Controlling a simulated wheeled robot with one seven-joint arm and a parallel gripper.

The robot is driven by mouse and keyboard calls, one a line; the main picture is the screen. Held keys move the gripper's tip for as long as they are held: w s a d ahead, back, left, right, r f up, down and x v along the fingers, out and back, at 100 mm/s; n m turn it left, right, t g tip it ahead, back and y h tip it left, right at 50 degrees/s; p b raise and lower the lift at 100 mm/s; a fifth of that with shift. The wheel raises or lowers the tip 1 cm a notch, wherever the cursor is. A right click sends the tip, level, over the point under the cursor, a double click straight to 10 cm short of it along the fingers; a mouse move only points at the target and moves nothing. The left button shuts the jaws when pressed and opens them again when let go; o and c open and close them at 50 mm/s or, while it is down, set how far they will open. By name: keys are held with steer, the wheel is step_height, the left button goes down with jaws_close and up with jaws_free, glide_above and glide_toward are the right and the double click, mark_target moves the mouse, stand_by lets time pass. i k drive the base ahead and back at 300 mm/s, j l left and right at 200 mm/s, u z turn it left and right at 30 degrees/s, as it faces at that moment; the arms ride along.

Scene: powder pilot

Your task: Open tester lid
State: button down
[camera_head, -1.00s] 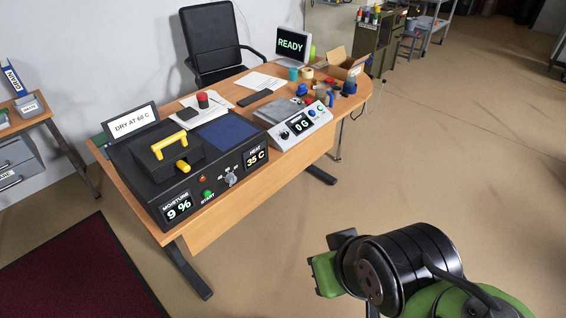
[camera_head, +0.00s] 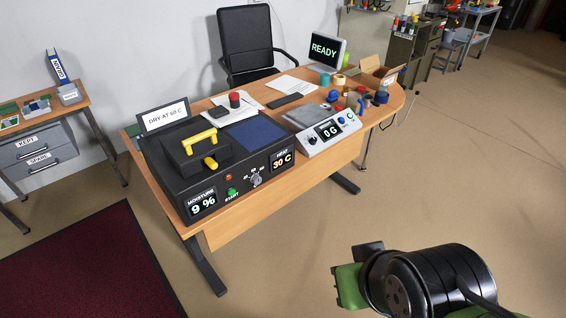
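The tester (camera_head: 178,190) is a black box on the near left end of the wooden desk. Its lid (camera_head: 175,154) is a raised dark block with a yellow bar handle (camera_head: 199,139), and it looks shut. A yellow knob (camera_head: 211,163) sticks out at the lid's front. The front panel shows moisture 9 % and heat 30 C, with a green start button (camera_head: 232,192). My gripper (camera_head: 350,287) is at the lower right over the floor, well apart from the tester. Its fingertips are not clear, so its opening cannot be told.
The desk (camera_head: 240,219) also bears a white scale (camera_head: 330,131) reading 0 G, a sign (camera_head: 164,117), a screen (camera_head: 324,48) and a cardboard box (camera_head: 380,74). A chair (camera_head: 246,40) stands behind. Floor in front of the desk is clear; a dark red mat (camera_head: 85,265) lies left.

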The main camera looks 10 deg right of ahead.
mark_target(185, 147)
steer(key=i+j+u, duration=0.2)
steer(key=i+j, duration=0.2)
steer(key=i+j+u, duration=0.2)
steer(key=i, duration=0.4)
